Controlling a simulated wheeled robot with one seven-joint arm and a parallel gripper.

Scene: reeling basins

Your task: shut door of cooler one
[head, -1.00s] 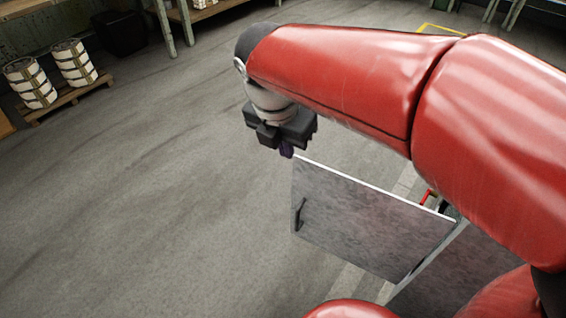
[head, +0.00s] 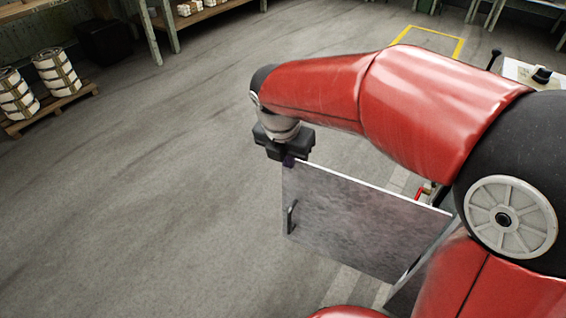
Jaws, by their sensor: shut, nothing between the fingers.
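The door of cooler one (head: 360,222) is a grey metal panel with a pale top edge. It stands wide open, swung out from the cooler body at the lower right. Its dark bar handle (head: 291,216) is near the free edge at the left. My gripper (head: 288,161) points down at the top corner of the door's free edge. Its fingers are shut and empty. They look very close to the corner, but I cannot tell whether they touch it. My red arm hides most of the cooler body.
Pallets with banded white rolls (head: 55,68) stand at the far left, beside a dark bin (head: 104,38). Shelving legs (head: 150,35) are at the back. A yellow floor outline (head: 432,33) and a white-topped table (head: 525,74) lie behind my arm. The floor left of the door is clear.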

